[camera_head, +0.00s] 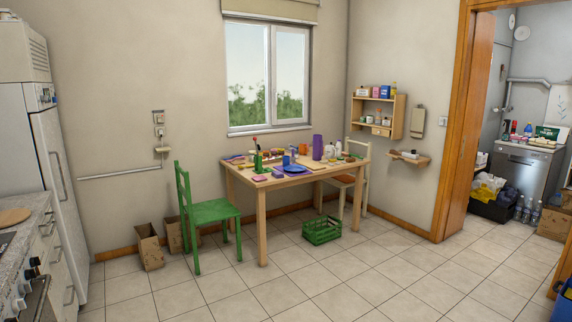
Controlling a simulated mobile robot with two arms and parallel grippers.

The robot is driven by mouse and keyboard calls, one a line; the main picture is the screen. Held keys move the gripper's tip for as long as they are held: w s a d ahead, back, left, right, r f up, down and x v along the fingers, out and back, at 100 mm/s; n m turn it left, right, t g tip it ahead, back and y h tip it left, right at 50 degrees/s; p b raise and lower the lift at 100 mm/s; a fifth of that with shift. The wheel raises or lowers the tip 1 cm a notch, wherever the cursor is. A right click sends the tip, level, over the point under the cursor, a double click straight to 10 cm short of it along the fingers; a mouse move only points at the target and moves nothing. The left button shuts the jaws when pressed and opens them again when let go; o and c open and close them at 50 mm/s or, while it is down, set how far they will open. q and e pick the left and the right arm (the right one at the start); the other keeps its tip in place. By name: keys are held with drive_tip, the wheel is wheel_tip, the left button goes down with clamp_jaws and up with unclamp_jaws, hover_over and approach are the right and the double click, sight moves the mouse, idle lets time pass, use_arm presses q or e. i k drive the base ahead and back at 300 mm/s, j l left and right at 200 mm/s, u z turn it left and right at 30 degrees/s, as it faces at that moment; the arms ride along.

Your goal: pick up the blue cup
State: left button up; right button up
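A small blue cup (286,160) stands on the wooden table (262,195) across the room, just behind a blue plate (294,169). Several other small items crowd around it. Neither of my grippers is in view. The cup is too small in the picture to make out a handle.
A green chair (211,211) stands at the table's left, a wooden chair (345,180) at its right. A green crate (321,230) sits on the floor by the table. Brown paper bags (149,247) stand against the wall. The tiled floor in front is clear. A counter (25,232) runs along the left.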

sight(286, 159)
drive_tip(key=z, duration=0.25)
drive_tip(key=i+z, duration=0.3)
drive_tip(key=i, duration=4.85)
